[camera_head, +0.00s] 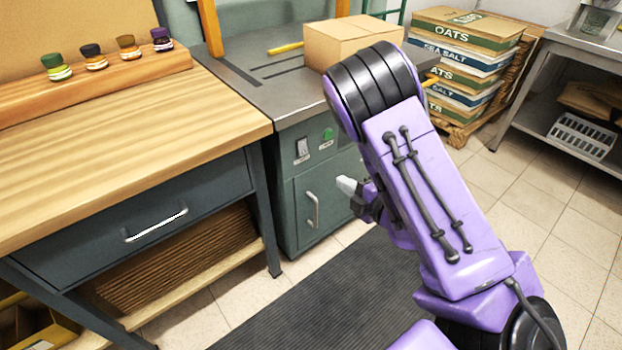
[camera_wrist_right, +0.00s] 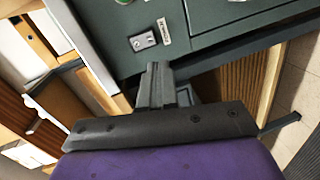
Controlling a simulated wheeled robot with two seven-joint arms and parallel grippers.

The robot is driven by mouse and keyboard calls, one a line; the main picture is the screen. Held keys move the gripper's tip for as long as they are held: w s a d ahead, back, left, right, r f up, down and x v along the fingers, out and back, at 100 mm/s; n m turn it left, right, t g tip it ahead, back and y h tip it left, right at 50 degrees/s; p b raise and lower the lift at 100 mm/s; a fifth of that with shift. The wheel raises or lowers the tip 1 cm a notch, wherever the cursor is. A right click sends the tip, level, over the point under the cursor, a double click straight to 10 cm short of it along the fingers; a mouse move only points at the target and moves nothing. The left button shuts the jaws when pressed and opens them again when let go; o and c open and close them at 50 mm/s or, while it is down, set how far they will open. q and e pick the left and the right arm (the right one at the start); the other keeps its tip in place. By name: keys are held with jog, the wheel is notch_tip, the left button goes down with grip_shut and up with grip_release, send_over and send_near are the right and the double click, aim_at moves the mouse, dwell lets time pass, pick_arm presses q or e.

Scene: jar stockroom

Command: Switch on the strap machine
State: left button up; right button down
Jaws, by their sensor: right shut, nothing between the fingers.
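The strap machine (camera_head: 290,102) is a grey-green cabinet with a dark metal top and an orange arch. Its front panel carries a small rocker switch (camera_head: 302,149) and a green button (camera_head: 328,134). The switch also shows in the right wrist view (camera_wrist_right: 142,41), beside a small label. I cannot tell the switch's position. My right gripper (camera_head: 346,185) is shut and empty, in front of the cabinet, to the right of and below the switch in the head view. In the right wrist view its fingertips (camera_wrist_right: 158,68) point toward the panel near the switch, apparently apart from it. My left gripper is out of view.
A cardboard box (camera_head: 345,42) sits on the machine top. A wooden workbench (camera_head: 110,150) with several small jars (camera_head: 127,47) stands at left, its drawer handle (camera_head: 155,222) jutting out. The cabinet door handle (camera_head: 313,208) is near my gripper.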

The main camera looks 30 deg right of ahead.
aim_at(304, 153)
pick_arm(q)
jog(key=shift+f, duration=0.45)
pick_arm(e)
jog(key=shift+w+d+r+n+t+y, duration=0.1)
jog(key=shift+r+n+t+y, duration=0.1)
jog(key=shift+r+n, duration=0.25)
jog(key=shift+w+r+n+t+y, duration=0.1)
jog(key=shift+r+n+y, duration=0.15)
jog(key=shift+n, duration=0.3)
pick_arm(q)
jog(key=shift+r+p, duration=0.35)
jog(key=shift+p, duration=0.1)
pick_arm(e)
jog(key=w, duration=0.4)
jog(key=w+f, duration=0.1)
jog(key=w, duration=0.4)
jog(key=w+a+f, duration=0.1)
jog(key=w, duration=0.3)
jog(key=shift+w, duration=0.4)
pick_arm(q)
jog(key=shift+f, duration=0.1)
pick_arm(e)
jog(key=shift+a+f, duration=0.1)
jog(key=shift+f, duration=0.05)
